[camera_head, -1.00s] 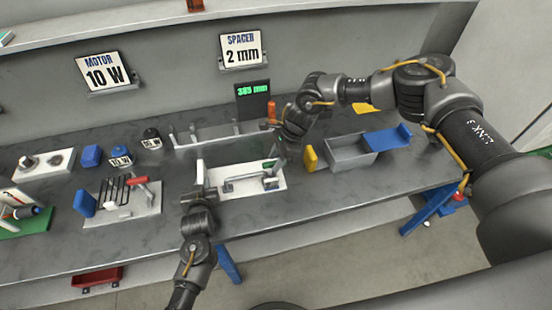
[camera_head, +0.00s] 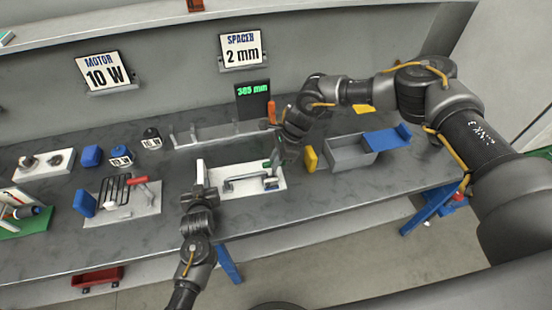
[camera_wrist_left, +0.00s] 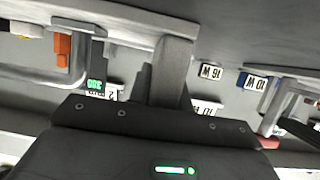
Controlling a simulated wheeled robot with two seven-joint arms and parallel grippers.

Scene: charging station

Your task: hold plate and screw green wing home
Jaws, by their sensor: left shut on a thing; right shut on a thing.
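A white fixture (camera_head: 240,192) with a grey bar across it lies on the bench. A pale upright plate (camera_head: 200,172) stands at its left end. My left gripper (camera_head: 200,189) is shut on this plate from the front; in the left wrist view the plate (camera_wrist_left: 172,70) rises from between the jaws. The green wing (camera_head: 275,156) is at the fixture's right end. My right gripper (camera_head: 283,152) comes down over it from behind and is shut on it. Its fingertips are small and partly hidden, and the wing's thread cannot be seen.
A grey rail stand (camera_head: 220,136) and a green-lit display (camera_head: 253,92) stand behind the fixture. A yellow block (camera_head: 310,159) and a grey bin (camera_head: 350,153) are close on the right. A fixture with a red handle (camera_head: 137,181) is on the left. Bench in front is clear.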

